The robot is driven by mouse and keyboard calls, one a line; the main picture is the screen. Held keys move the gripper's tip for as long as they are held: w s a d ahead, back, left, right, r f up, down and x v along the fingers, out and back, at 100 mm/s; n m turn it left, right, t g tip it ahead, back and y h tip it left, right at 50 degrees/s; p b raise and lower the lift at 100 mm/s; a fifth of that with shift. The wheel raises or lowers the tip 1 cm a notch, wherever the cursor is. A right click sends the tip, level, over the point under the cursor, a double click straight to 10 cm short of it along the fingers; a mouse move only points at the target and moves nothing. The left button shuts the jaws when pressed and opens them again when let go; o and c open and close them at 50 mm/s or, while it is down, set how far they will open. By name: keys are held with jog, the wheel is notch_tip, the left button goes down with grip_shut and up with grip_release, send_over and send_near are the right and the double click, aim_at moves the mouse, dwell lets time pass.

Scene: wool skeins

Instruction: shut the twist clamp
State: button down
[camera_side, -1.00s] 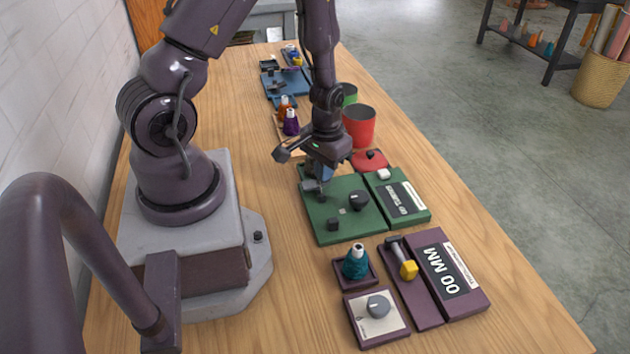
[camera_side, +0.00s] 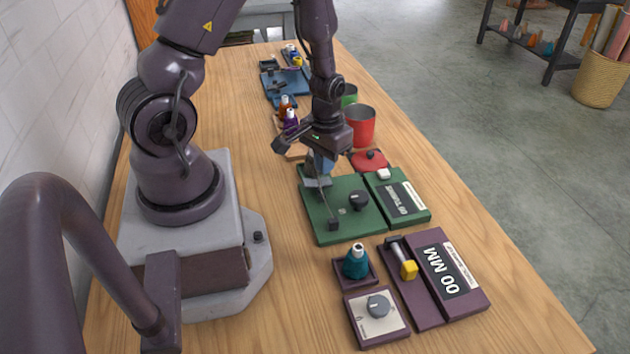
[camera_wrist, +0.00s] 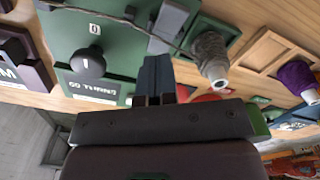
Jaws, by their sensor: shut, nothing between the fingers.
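The green board (camera_side: 325,233) lies below my gripper (camera_side: 322,178). A black knob (camera_side: 358,200) stands on it; in the wrist view the knob (camera_wrist: 88,62) has a white mark, near a plate reading 0. A grey-green block (camera_wrist: 172,20), which looks like the twist clamp, sits at the board's edge with a thin strand beside it; I cannot tell whether it is open or shut. A grey wool cone (camera_wrist: 210,52) stands to its right. My gripper is shut and empty above the board; its blue fingers (camera_wrist: 157,80) are together in the wrist view.
A counter reading 00 TURNS (camera_side: 403,198) adjoins the board. A red cup (camera_side: 359,127) and red lid (camera_side: 369,160) stand behind it. A teal cone (camera_side: 356,263), a purple 00 MM unit (camera_side: 449,272) and a dial box (camera_side: 378,317) are in front. Bare wood lies left of the board.

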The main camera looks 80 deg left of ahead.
aim_at(324, 181)
jog(key=shift+r, duration=2.1)
